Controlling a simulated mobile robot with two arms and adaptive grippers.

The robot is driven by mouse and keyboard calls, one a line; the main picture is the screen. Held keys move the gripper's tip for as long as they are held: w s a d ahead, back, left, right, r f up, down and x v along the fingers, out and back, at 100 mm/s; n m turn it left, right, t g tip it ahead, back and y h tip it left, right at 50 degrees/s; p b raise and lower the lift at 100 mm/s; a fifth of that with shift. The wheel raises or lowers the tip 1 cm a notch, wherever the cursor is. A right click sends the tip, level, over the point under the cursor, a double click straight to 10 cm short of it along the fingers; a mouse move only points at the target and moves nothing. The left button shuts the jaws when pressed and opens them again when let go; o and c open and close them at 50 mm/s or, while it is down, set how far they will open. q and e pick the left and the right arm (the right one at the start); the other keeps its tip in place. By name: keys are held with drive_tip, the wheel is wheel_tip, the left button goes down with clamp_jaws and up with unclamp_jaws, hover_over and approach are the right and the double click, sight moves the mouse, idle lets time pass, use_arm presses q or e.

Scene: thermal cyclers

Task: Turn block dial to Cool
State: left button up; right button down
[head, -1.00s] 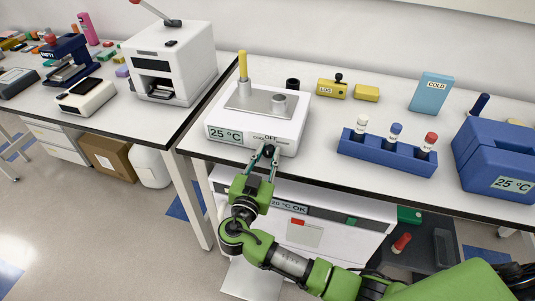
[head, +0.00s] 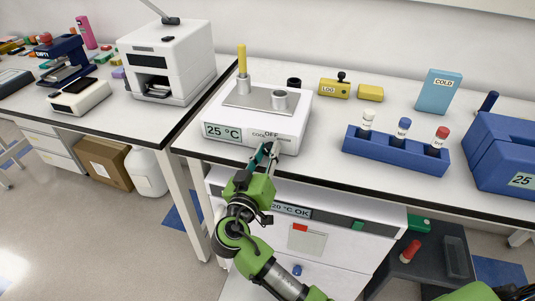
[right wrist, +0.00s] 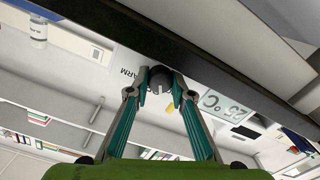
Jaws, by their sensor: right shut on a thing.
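The block is a white heating device (head: 225,144) at the front of the right-hand bench. Its front has a "25 °C" display (head: 228,132), which also shows upside down in the right wrist view (right wrist: 222,107). "COOL" and "OFF" labels show beside the display in the head view, and part of "WARM" shows in the right wrist view. The dark round dial (right wrist: 160,77) has a pale pointer mark; which label it points at is not clear. My right gripper (head: 265,153) is shut on the dial, one finger on each side. My left gripper is not in view.
A yellow-topped tube (head: 241,59) stands in the block's metal top. A blue rack (head: 395,151) with capped tubes and a blue unit (head: 508,150) stand to the right. A white cabinet (head: 330,235) is below the bench. The bench's front edge is close to my gripper.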

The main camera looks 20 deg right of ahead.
drive_tip(key=shift+f+n, duration=0.1)
drive_tip(key=shift+n, duration=1.4)
drive_tip(key=c, duration=1.8)
unclamp_jaws()
